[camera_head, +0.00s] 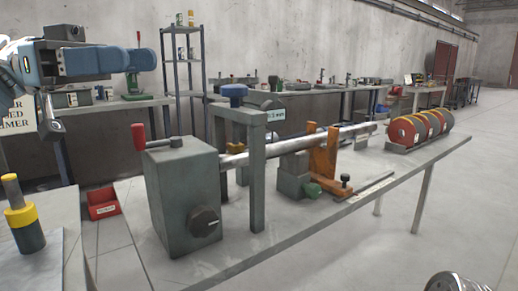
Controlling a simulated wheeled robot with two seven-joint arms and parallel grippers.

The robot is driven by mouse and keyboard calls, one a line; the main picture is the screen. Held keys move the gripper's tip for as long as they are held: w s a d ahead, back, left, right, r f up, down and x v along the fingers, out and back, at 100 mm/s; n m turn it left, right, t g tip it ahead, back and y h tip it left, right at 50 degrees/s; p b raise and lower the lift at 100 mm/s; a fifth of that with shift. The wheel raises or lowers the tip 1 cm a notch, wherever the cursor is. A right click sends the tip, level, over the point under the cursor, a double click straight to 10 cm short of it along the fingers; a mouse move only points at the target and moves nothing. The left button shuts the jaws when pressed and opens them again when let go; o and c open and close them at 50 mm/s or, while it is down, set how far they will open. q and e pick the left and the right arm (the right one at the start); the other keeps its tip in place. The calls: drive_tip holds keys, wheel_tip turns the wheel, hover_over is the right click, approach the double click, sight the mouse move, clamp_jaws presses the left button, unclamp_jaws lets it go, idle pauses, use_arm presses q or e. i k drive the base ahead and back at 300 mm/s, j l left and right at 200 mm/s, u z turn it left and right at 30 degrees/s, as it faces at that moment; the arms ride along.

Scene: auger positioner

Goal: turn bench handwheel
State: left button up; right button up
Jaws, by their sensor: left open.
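A grey-green box (183,190) stands at the near end of the bench. A round black handwheel or knob (205,222) is on its front face, and a red-handled lever (139,136) is on its top. I cannot tell for certain which round part is the task's handwheel. My left gripper (48,118) is at the upper left, open, above and apart from the box.
Red and yellow discs (405,132) stand at the bench's far end. A yellow-ringed post (23,217) stands on a table at the left. A red bin (102,203) is on the floor between. A shelf rack (185,75) and back benches line the wall.

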sight(202, 221)
drive_tip(key=k+l, duration=0.2)
drive_tip(key=k, duration=0.25)
drive_tip(key=k+l, duration=0.2)
drive_tip(key=k, duration=0.25)
